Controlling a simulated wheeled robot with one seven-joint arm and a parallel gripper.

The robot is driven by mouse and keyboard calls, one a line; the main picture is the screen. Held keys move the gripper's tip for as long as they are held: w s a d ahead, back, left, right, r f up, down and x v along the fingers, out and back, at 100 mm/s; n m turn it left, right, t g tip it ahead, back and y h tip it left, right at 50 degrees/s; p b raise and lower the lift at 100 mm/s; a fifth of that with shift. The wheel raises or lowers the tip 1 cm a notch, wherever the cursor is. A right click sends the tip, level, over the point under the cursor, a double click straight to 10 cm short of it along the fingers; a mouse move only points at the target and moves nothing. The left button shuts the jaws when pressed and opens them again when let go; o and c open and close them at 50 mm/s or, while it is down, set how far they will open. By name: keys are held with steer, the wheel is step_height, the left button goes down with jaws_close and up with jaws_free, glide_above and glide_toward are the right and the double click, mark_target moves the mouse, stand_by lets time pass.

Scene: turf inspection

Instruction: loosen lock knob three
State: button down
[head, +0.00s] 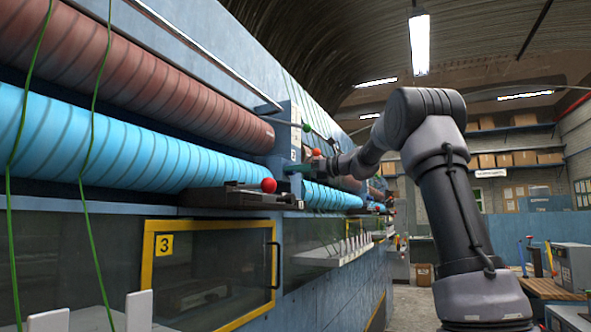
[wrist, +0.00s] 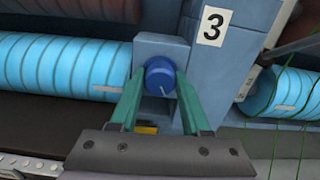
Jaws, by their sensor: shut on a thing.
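In the head view my grey arm reaches left to the machine, and my gripper (head: 297,169) is at the blue post between the rollers. The knob is hidden there.
Blue rollers (head: 110,140) and red rollers (head: 140,80) run along the machine. A red ball-topped lever (head: 268,185) stands on a dark ledge. Green strands (head: 92,150) hang at the left. A yellow-framed window (head: 148,270) is below. The aisle floor at right looks open.

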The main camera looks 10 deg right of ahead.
steer(key=shift+c, duration=2.1)
jaws_free()
steer(key=shift+r, duration=0.25)
steer(key=shift+o, duration=0.3)
steer(key=shift+f, duration=0.1)
steer(key=v, duration=1.1)
